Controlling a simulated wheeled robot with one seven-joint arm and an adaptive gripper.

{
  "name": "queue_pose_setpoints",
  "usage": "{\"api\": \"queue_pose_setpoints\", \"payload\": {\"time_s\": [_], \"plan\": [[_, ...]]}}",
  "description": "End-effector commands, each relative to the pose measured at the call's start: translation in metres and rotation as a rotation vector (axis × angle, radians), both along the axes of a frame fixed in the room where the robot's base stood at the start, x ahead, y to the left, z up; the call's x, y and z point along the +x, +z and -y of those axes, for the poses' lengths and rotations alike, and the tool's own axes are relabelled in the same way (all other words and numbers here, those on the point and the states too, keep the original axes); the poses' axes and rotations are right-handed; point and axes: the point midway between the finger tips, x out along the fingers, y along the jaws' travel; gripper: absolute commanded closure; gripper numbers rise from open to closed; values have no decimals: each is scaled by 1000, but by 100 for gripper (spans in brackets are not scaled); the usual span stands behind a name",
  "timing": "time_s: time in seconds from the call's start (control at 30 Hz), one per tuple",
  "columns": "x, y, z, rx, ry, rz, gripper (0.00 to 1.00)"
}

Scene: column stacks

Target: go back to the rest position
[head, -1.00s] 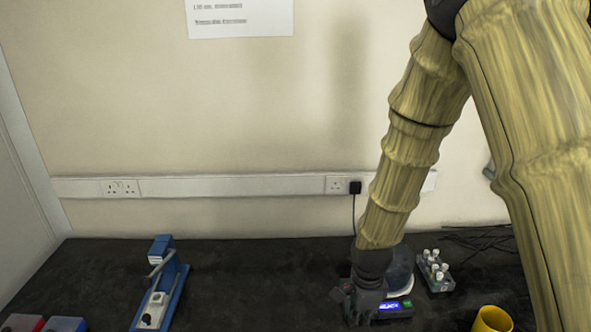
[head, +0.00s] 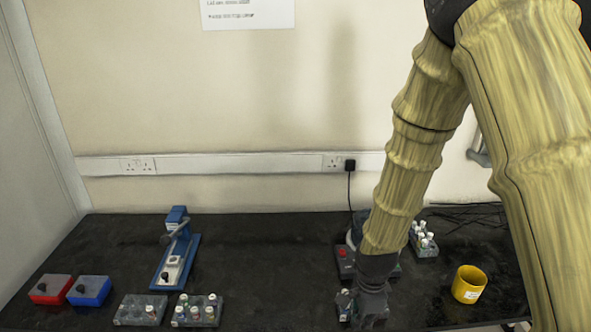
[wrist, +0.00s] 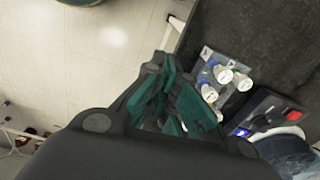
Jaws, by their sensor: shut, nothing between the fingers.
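My gripper (head: 358,308) hangs low over the front part of the dark bench, in front of a device with a red button (head: 345,255). In the wrist view my gripper's dark and green fingers (wrist: 168,100) are shut with nothing held. A small rack of white-capped vials (wrist: 215,78) is close beside the fingers there. I cannot tell whether they touch it. The device with the red button and a lit blue display (wrist: 270,112) is to the right in the wrist view. My arm hides part of this device in the head view.
A second vial rack (head: 424,250) and a yellow cup (head: 468,285) stand to the right. A blue stand (head: 178,255), red box (head: 50,290), blue box (head: 90,291) and two racks (head: 140,310) (head: 198,311) are on the left. The bench's middle is clear.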

Motion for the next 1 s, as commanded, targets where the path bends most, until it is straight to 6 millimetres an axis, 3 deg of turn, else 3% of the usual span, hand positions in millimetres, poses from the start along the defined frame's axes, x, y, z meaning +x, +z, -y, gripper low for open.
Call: {"api": "queue_pose_setpoints", "payload": {"time_s": [0.47,0.7,1.0], "plan": [[-39,-65,10,19,266,-2,100],[-86,-120,21,30,535,4,100],[-155,-176,37,30,886,13,100]]}}
